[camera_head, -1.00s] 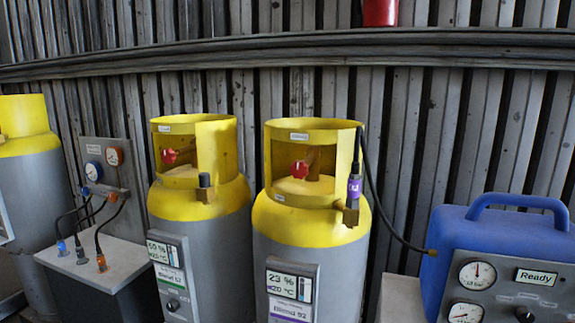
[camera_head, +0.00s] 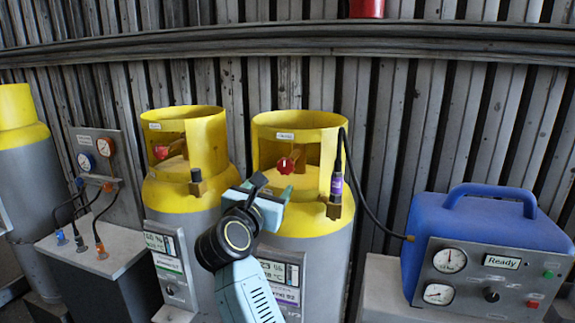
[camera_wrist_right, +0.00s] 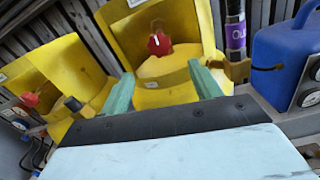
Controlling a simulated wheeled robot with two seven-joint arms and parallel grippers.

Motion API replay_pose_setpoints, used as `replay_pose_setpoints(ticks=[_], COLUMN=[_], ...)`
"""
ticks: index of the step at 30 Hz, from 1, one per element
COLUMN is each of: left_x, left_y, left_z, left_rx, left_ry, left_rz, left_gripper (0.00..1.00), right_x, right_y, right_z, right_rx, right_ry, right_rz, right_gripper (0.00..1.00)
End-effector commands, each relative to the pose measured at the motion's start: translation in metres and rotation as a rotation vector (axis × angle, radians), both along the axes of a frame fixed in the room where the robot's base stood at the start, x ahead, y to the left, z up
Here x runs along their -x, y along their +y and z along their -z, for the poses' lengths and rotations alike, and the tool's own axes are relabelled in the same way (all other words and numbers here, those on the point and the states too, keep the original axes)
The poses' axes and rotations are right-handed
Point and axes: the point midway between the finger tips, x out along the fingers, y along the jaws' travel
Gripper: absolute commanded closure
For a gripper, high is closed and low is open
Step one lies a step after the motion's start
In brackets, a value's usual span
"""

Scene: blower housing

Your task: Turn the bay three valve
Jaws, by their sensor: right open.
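Red valve knobs sit inside the yellow collars of two grey cylinders. One knob (camera_head: 285,165) is in the right cylinder's collar (camera_head: 330,130); the other (camera_head: 161,152) is in the middle cylinder's collar (camera_head: 205,130). The bay labels are too small to read. My right gripper (camera_head: 262,187) is in front of the right cylinder, below and left of its knob. In the wrist view its green fingers (camera_wrist_right: 163,85) are apart and empty, and the right cylinder's knob (camera_wrist_right: 159,44) shows beyond them, not touched. My left gripper is out of view.
A black hose with a purple-marked connector (camera_head: 336,186) runs from the right cylinder to a blue machine (camera_head: 470,240) reading "Ready". A gauge panel (camera_head: 97,150) with several hoses stands at left, beside another cylinder (camera_head: 35,190). A ribbed wall is behind.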

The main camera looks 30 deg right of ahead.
Motion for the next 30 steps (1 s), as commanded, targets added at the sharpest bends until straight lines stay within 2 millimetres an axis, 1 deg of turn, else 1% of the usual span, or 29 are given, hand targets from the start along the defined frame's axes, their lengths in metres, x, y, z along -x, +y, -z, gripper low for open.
replay_pose_setpoints(ticks=[1, 2, 5, 7, 16, 21, 25, 30], left_x=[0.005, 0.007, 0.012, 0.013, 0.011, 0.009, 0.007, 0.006], left_y=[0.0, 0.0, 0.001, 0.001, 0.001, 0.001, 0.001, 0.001], left_z=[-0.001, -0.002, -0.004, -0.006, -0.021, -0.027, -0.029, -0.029], left_rx=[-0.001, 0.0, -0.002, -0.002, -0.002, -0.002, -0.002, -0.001], left_ry=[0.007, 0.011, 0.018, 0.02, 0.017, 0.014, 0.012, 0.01], left_rz=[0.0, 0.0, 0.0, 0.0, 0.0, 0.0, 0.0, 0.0], left_gripper=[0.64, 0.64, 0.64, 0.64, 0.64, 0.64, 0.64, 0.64], right_x=[0.001, 0.0, -0.005, -0.012, -0.053, -0.072, -0.081, -0.085], right_y=[-0.001, -0.002, -0.009, -0.016, -0.066, -0.087, -0.097, -0.101], right_z=[-0.006, -0.007, -0.009, -0.009, -0.01, -0.009, -0.008, -0.007], right_rx=[-0.034, -0.048, -0.059, -0.058, -0.052, -0.053, -0.053, -0.055], right_ry=[-0.021, -0.027, -0.035, -0.032, -0.031, -0.029, -0.03, -0.031], right_rz=[-0.002, -0.003, -0.004, -0.004, -0.002, -0.003, -0.004, -0.005], right_gripper=[0.37, 0.37, 0.37, 0.37, 0.37, 0.37, 0.37, 0.37])
